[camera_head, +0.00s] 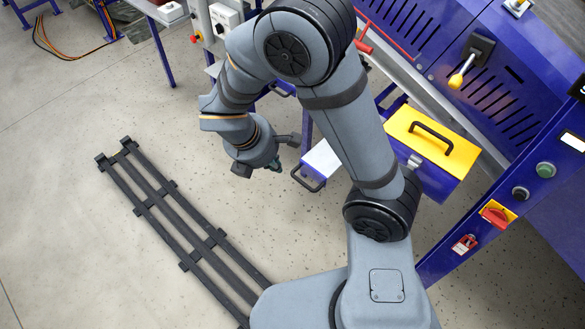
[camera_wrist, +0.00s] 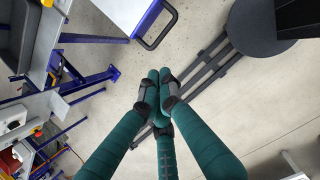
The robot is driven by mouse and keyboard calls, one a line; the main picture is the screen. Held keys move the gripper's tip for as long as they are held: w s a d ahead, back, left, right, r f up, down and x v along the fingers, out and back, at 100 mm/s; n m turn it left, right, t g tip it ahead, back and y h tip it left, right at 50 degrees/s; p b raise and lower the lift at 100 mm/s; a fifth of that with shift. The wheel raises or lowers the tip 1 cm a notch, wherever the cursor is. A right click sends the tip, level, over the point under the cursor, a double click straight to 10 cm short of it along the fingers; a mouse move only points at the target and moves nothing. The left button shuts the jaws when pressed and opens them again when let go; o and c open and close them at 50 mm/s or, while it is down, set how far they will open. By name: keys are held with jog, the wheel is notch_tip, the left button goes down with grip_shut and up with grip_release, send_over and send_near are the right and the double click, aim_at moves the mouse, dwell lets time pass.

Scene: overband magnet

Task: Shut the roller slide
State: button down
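What looks like the roller slide (camera_head: 322,160) is a pale flat slide with blue edges and a black bar handle (camera_head: 308,181). It juts out from the blue machine frame in the middle of the head view, partly hidden behind my arm. In the wrist view the slide (camera_wrist: 133,12) is at the top, with its handle (camera_wrist: 160,38) toward the picture's middle. My gripper (camera_head: 277,167) is left of the handle, apart from it. In the wrist view the teal fingers of my gripper (camera_wrist: 159,76) converge with their tips together, below the handle in the picture, with nothing between them.
A yellow-topped blue box (camera_head: 432,140) with a black handle stands right of the slide. The blue machine (camera_head: 500,70) with buttons and a yellow-knobbed lever fills the right. My dark floor rail (camera_head: 180,215) runs along the left. The grey floor (camera_head: 70,230) left of it is clear.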

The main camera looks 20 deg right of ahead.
aim_at(297, 167)
jog(key=shift+n, duration=0.9)
jog(key=w+d+f, duration=0.1)
jog(key=d+f, duration=0.1)
jog(key=f, duration=0.1)
jog(key=w+d+f, duration=0.1)
jog(key=d+f, duration=0.1)
jog(key=f, duration=0.1)
jog(key=w+d+f+p, duration=0.1)
jog(key=d+f, duration=0.1)
jog(key=f, duration=0.1)
jog(key=shift+w+d, duration=0.2)
jog(key=shift+w, duration=0.2)
jog(key=shift+w+d+f, duration=0.1)
jog(key=shift+w+d, duration=0.1)
jog(key=shift+d, duration=0.05)
